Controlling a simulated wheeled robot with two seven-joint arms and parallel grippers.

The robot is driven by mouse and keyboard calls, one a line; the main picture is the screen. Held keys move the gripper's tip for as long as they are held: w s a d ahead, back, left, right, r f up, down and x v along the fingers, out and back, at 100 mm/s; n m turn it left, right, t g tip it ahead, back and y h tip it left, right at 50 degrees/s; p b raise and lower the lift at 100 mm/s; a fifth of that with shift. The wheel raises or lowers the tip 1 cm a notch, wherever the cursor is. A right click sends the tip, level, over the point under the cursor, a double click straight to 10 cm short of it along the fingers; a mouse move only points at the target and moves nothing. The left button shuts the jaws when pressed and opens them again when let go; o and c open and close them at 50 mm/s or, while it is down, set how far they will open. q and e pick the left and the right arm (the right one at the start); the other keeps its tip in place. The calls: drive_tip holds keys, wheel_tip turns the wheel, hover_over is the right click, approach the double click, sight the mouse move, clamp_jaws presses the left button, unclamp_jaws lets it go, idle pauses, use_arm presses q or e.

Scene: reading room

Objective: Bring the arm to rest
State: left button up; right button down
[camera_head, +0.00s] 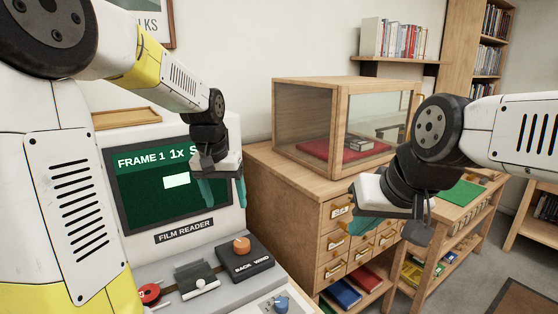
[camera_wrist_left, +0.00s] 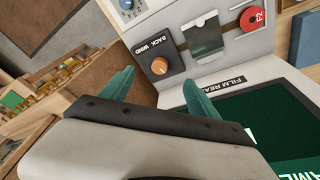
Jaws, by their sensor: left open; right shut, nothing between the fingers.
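My left gripper (camera_head: 222,188) hangs in front of the film reader's screen (camera_head: 150,185), fingers pointing down and apart, with nothing between them. In the left wrist view its two teal fingers (camera_wrist_left: 160,95) are spread, and the film reader's panel lies beyond them. My right gripper (camera_head: 352,225) is at the right of the head view, in front of the wooden drawer cabinet (camera_head: 318,200). Its teal fingers point left and show no object between them.
The BACK WIND box with an orange knob (camera_head: 241,245), a red reel (camera_head: 149,292) and a blue knob (camera_head: 281,303) sit on the reader's desk below my left gripper. A glass case (camera_head: 310,120) stands on the cabinet. A lower shelf unit (camera_head: 470,215) stands at right.

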use_arm(q)
drive_tip(key=s+r+t, duration=0.2)
drive_tip(key=s, duration=0.7)
drive_tip(key=s+r+t+h, duration=0.1)
drive_tip(key=s+r, duration=0.2)
drive_tip(key=s, duration=0.7)
drive_tip(key=shift+n+t, duration=0.4)
drive_tip(key=shift+a+r, duration=0.1)
drive_tip(key=shift+a, duration=0.05)
